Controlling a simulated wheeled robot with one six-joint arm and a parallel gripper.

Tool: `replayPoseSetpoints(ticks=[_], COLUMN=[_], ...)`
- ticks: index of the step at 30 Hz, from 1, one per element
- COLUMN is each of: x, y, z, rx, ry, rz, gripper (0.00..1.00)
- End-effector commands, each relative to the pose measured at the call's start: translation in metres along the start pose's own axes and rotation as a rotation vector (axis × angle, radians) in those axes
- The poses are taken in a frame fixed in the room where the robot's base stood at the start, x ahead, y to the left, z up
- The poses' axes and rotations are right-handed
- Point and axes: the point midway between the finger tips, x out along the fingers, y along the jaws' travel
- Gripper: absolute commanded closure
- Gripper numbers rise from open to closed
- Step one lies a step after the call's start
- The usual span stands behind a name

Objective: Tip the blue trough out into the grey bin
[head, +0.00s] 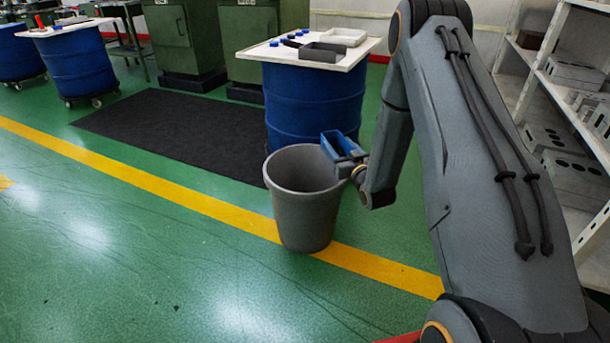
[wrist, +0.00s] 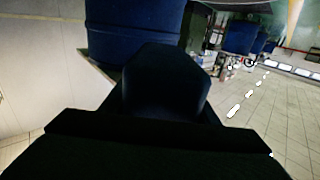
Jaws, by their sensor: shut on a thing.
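The blue trough (head: 342,146) is held at the right rim of the grey bin (head: 304,205), at about rim height or a little above it in the head view. It looks tilted, but its contents cannot be made out. My gripper (head: 357,164) is shut on the trough's right end. In the wrist view a dark blue shape, probably the trough (wrist: 165,85), fills the middle and is in deep shadow. The grey bin stands upright on the floor; its inside looks empty where it shows, and its bottom is hidden.
A blue drum (head: 312,105) with a white top (head: 258,52) stands just behind the bin, bearing a grey tray (head: 323,53), a white tray (head: 345,37) and small blue pieces. A shelf rack (head: 540,75) is at the right. The green floor at left is clear.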

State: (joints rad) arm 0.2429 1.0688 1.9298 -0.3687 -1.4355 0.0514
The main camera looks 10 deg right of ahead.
Motion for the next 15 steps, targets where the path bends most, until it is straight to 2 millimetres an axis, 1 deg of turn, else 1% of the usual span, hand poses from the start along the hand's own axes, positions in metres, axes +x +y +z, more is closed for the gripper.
replayPoseSetpoints(ticks=[1, 15], x=[0.007, 0.05], y=[0.005, 0.043], z=[0.012, 0.068], rx=[-0.001, -0.001], ry=[0.003, 0.003], rz=[-0.002, -0.022], gripper=[0.69, 0.69])
